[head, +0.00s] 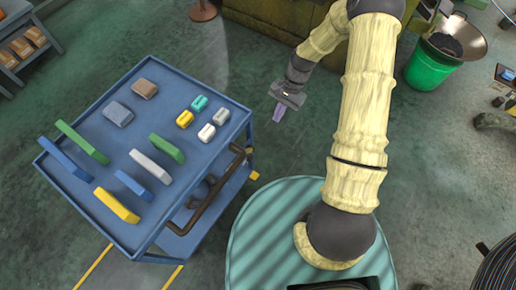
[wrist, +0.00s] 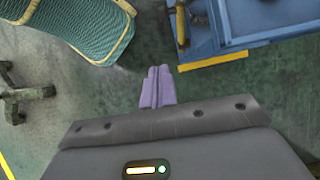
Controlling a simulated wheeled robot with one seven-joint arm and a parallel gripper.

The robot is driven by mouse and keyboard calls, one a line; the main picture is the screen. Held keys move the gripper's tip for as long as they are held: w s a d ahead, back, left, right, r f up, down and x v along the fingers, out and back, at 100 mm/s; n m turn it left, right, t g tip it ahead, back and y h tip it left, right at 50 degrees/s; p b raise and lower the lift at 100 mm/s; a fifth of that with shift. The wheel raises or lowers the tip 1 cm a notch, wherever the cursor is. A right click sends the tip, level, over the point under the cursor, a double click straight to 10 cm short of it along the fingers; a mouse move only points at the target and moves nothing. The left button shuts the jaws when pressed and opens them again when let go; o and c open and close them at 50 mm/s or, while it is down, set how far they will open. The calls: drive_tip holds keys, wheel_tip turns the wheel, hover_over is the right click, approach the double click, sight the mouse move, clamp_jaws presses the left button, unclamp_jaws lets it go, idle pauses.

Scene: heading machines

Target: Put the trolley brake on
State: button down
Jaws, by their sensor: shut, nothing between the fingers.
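The blue trolley (head: 105,200) stands left of centre in the head view, with a dark bent handle bar (head: 215,195) along its right side. A small yellow piece (head: 254,175) shows low at its right corner; I cannot tell for sure that it is the brake. In the wrist view the trolley's blue lower part (wrist: 255,22) is at the top right, with a yellow strip (wrist: 212,60) along its edge. My gripper (head: 278,113) is shut and empty, right of the trolley and apart from it. Its purple fingers (wrist: 158,85) are just left of the yellow strip in the wrist view.
Several coloured blocks, such as a yellow one (head: 117,205), lie on the trolley top. A green bucket (head: 428,68) stands at the upper right. A grey shelf with boxes (head: 22,45) is at the top left. The green floor between trolley and bucket is mostly clear under my arm.

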drive_tip(key=f, duration=0.2)
drive_tip(key=f+m, duration=0.1)
drive_tip(key=shift+w+a+y, duration=0.2)
drive_tip(key=shift+a+y, duration=0.15)
drive_tip(key=shift+y, duration=0.05)
drive_tip(key=shift+f, duration=0.1)
drive_tip(key=s+a+f+p, duration=0.2)
drive_tip(key=s+a+f, duration=0.4)
drive_tip(key=f, duration=0.3)
drive_tip(key=shift+s+a, duration=0.3)
drive_tip(key=shift+a, duration=0.1)
drive_tip(key=shift+s+a, duration=0.1)
